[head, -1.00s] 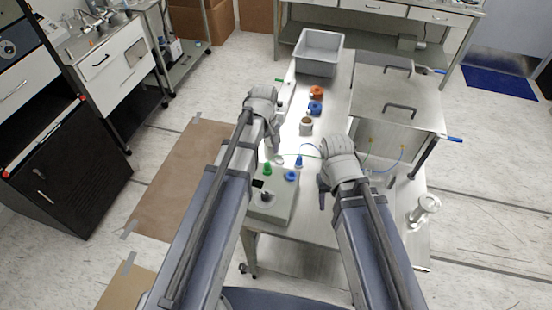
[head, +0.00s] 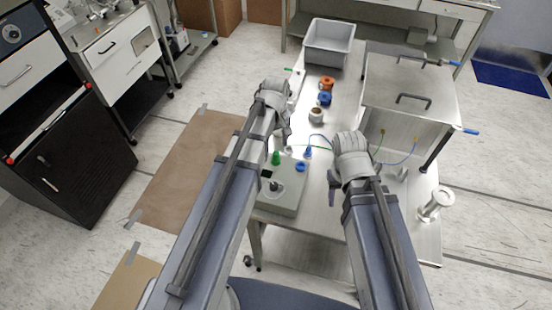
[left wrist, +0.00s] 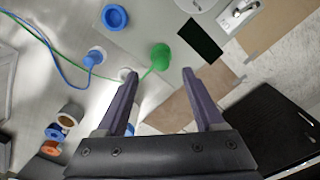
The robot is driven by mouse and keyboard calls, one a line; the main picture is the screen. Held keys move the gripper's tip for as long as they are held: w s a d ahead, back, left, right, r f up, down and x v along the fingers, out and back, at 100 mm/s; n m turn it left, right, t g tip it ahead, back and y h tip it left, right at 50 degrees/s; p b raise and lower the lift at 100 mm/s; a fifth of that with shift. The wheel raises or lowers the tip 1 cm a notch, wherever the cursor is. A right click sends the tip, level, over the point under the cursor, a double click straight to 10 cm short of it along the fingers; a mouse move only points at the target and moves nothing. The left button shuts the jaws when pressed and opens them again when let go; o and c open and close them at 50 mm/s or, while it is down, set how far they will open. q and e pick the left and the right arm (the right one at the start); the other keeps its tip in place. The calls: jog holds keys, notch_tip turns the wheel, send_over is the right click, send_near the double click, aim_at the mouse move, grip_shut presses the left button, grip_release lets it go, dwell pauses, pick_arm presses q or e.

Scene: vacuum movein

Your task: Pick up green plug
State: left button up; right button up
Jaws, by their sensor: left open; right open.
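The green plug (head: 276,158) stands at the far edge of the grey box (head: 284,197) on the table. In the left wrist view the green plug (left wrist: 160,56) shows beyond the fingertips, between their lines, with a thin green cord running off it to the left. My left gripper (left wrist: 164,76) is open and empty, apart from the plug. In the head view my left gripper (head: 283,138) is over the table just beyond the plug, partly hidden by its own arm. My right gripper (head: 333,185) is over the table to the right of the box; its fingers are partly hidden.
A blue ring-shaped cap (head: 300,167) sits on the box, and a blue plug (head: 308,153) stands near it. Orange (head: 327,83) and blue (head: 324,98) spools and a brown-topped spool (head: 316,116) stand farther back. A grey bin (head: 329,47) and a metal chamber (head: 405,95) stand beyond.

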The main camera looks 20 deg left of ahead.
aim_at(276, 153)
pick_arm(q)
jog(key=f+b, duration=0.3)
jog(key=shift+s+d+f, duration=0.15)
jog(key=shift+s+f, duration=0.2)
jog(key=shift+f, duration=0.05)
jog(key=shift+f+b, duration=0.5)
jog(key=shift+b, duration=0.1)
jog(key=shift+r, duration=0.1)
jog(key=shift+c, duration=0.2)
grip_shut()
